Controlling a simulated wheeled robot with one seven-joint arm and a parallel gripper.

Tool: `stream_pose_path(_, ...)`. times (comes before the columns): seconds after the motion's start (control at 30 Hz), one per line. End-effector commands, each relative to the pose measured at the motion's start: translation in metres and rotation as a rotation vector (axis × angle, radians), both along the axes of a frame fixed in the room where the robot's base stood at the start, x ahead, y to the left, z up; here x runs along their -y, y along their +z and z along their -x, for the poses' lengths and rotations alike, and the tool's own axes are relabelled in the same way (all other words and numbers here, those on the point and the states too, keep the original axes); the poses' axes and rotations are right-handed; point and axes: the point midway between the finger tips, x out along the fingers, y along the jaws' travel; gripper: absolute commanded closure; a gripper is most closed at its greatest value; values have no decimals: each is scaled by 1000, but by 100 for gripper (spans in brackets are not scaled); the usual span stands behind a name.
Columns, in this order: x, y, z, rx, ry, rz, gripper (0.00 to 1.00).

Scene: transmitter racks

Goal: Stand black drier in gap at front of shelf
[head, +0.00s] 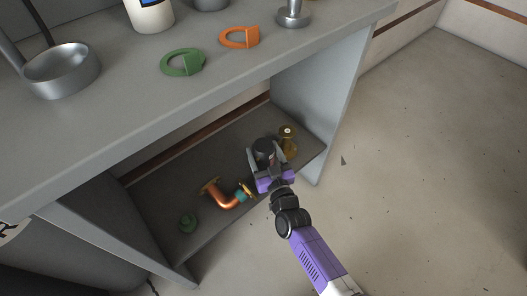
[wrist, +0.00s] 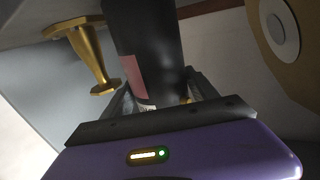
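The black drier (head: 264,147) is a dark cylinder at the right part of the lower shelf (head: 170,222). In the wrist view the black drier (wrist: 152,45) shows a pinkish label on its left side. My gripper (head: 266,164) reaches in from the front, with one finger on each side of the drier. In the wrist view my gripper (wrist: 162,85) has its fingers close against the drier's sides and appears shut on it. The drier looks roughly upright. Its base is hidden, so I cannot tell whether it rests on the shelf.
A brass fitting (head: 288,139) stands right of the drier.

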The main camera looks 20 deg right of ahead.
Motion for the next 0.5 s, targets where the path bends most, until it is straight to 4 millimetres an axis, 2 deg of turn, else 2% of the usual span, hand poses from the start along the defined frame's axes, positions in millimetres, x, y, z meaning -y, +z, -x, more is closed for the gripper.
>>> stream_pose_path(0.03,0,0,0,0,0,0,20)
stream_pose_path(0.07,0,0,0,0,0,0,14)
stream_pose_path(0.5,0,4,3,-2,0,0,14)
